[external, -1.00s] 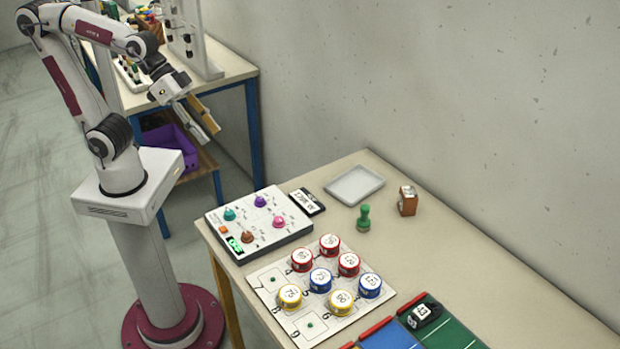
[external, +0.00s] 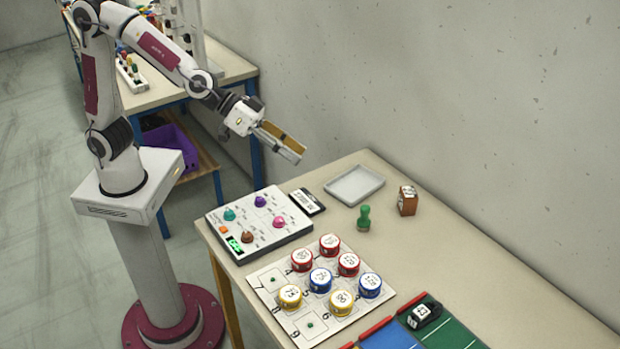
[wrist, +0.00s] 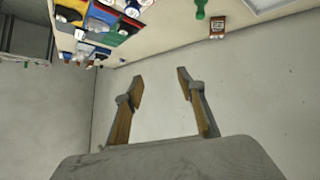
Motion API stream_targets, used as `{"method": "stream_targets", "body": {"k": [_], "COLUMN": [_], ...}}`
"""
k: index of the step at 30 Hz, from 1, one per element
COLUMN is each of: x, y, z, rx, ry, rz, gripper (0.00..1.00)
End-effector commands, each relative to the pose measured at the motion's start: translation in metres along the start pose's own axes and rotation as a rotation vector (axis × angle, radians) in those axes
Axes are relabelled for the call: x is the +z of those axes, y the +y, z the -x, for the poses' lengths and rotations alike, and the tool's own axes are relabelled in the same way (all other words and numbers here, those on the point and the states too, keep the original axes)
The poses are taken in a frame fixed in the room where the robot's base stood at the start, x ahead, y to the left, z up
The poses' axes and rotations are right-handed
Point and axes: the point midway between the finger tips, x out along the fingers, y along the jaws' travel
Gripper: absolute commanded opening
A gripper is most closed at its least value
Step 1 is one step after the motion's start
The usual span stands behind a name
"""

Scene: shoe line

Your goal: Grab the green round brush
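The green round brush (external: 364,218) stands upright on the near table, between the white tray and the brown block. It looks like a green knob-topped piece on a round base. In the wrist view the green brush (wrist: 201,9) shows at the top edge, partly cut off. My gripper (external: 291,148) is in the air behind the table's far left end, well away from the brush and up and to the left of it. In the wrist view my gripper (wrist: 183,80) has its two fingers apart with nothing between them.
A white tray (external: 336,191) and a brown block (external: 408,200) flank the brush. A control box (external: 236,243) with coloured knobs and a board (external: 262,291) with several round tins are nearer. Colour lanes (external: 455,340) lie at the front right. A wall (external: 480,130) runs behind the table.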

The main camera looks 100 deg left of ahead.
Motion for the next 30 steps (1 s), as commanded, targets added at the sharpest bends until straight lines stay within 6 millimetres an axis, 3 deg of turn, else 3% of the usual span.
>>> {"method": "stream_targets", "body": {"k": [3,14,23,30], "x": [-0.002,-0.001,0.018,0.044], "y": [-0.002,-0.018,-0.042,-0.065], "z": [-0.028,-0.099,-0.15,-0.183], "rx": [-0.027,-0.144,-0.275,-0.399], "ry": [0.03,0.129,0.197,0.243], "rz": [0.016,0.054,0.066,0.059], "gripper": [0.39,0.39,0.39,0.39]}}
